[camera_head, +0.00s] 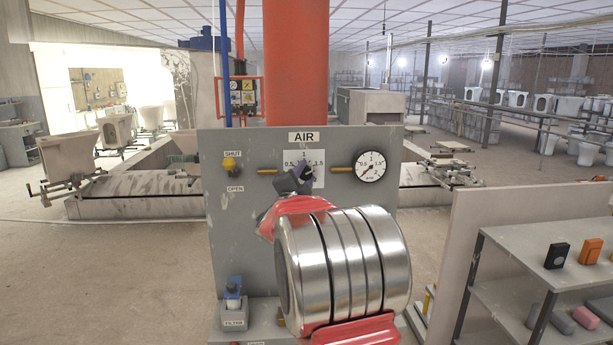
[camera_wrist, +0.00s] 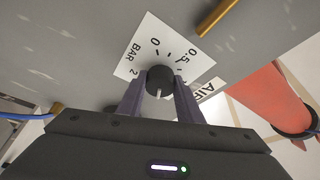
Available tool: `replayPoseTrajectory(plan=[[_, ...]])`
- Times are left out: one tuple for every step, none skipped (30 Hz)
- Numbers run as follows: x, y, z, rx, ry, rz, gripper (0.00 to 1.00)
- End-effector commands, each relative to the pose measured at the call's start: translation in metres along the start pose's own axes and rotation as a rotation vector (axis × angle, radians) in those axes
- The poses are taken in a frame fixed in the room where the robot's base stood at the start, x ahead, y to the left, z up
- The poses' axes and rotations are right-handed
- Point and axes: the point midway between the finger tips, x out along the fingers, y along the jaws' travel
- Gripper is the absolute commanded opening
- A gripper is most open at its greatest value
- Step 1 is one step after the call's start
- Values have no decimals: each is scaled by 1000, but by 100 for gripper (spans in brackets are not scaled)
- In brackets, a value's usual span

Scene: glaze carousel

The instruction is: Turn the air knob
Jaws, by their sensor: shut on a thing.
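The air knob (camera_wrist: 158,76) is a round black knob on a white scale plate marked in BAR; in the wrist view its pale line points down the picture. My gripper (camera_wrist: 160,92) has a finger on each side of the knob and is shut on it. In the head view the scale plate (camera_head: 315,180) sits under the AIR label (camera_head: 304,137), and my gripper (camera_head: 291,181) covers part of it from the lower left. The knob is mostly hidden there. The gauge (camera_head: 370,167) to the right has its needle toward the lower left.
The grey panel (camera_head: 228,204) also carries a yellow shut/open valve (camera_head: 230,164) at left and a blue-topped filter (camera_head: 233,290) below. Brass pipes lie beside the knob. A red column (camera_head: 297,60) stands behind. A shelf (camera_head: 530,265) with small blocks is at right.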

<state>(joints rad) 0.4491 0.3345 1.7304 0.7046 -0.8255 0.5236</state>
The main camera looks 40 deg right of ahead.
Motion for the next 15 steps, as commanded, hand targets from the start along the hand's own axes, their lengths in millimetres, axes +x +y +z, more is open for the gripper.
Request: replayPoseTrajectory(plan=[[0,5,-2,18,4,15,10],[0,5,-2,27,4,19,10],[0,5,-2,38,4,24,10],[0,5,-2,45,4,27,10],[0,6,-2,50,4,30,10],[0,6,-2,55,4,32,10],[0,6,-2,58,5,34,10],[0,6,-2,60,5,35,10],[0,6,-2,62,5,36,10],[0,6,-2,63,5,36,10],[0,6,-2,64,5,37,10],[0,6,-2,64,5,37,10],[0,7,-2,64,5,37,10],[0,7,-2,64,5,37,10],[0,7,-2,63,5,37,10]])
